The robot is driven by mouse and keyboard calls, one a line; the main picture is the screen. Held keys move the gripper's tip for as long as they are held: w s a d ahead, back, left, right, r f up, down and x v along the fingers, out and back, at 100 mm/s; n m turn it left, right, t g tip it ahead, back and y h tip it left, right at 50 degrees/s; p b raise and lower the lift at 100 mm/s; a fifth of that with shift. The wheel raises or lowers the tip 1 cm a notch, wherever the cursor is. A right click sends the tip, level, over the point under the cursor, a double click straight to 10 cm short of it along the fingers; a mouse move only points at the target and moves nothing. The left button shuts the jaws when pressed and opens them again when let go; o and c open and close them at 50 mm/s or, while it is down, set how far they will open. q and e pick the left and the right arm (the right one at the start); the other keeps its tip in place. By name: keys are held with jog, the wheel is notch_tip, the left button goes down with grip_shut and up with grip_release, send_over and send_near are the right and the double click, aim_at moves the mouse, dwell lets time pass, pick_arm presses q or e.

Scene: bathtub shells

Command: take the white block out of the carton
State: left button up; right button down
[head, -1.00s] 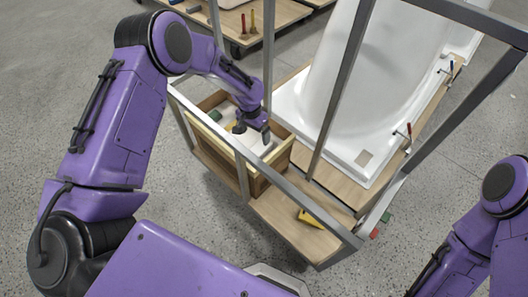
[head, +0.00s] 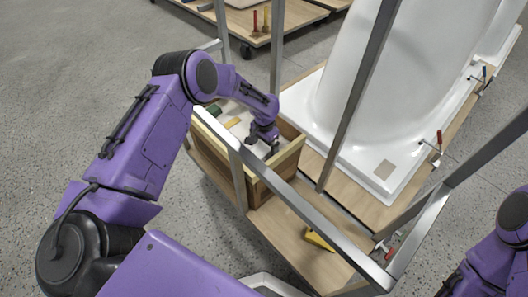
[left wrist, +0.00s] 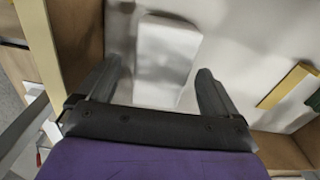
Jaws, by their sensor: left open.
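The wooden carton (head: 278,178) stands on the cart's board, open at the top, with a pale floor inside. The white block (left wrist: 166,60) lies on that floor in the left wrist view, between the two open fingers and a little beyond them. My left gripper (head: 266,138) reaches down into the carton in the head view. It also shows in the left wrist view (left wrist: 158,92), open and empty, with a finger on either side of the block's near end. The block cannot be made out in the head view. My right arm shows at the right edge, its gripper out of frame.
Inside the carton are a yellow piece (left wrist: 288,86) and a green piece (head: 214,109), off to one side. Metal cart posts and a rail (head: 290,192) run close beside my left arm. A white bathtub shell (head: 385,150) stands right of the carton. A yellow object (head: 318,240) lies on the board.

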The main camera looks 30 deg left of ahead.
pick_arm(q)
jog(key=shift+a+f, duration=0.1)
jog(key=shift+f, duration=0.75)
jog(key=shift+r, duration=0.1)
jog(key=c, duration=1)
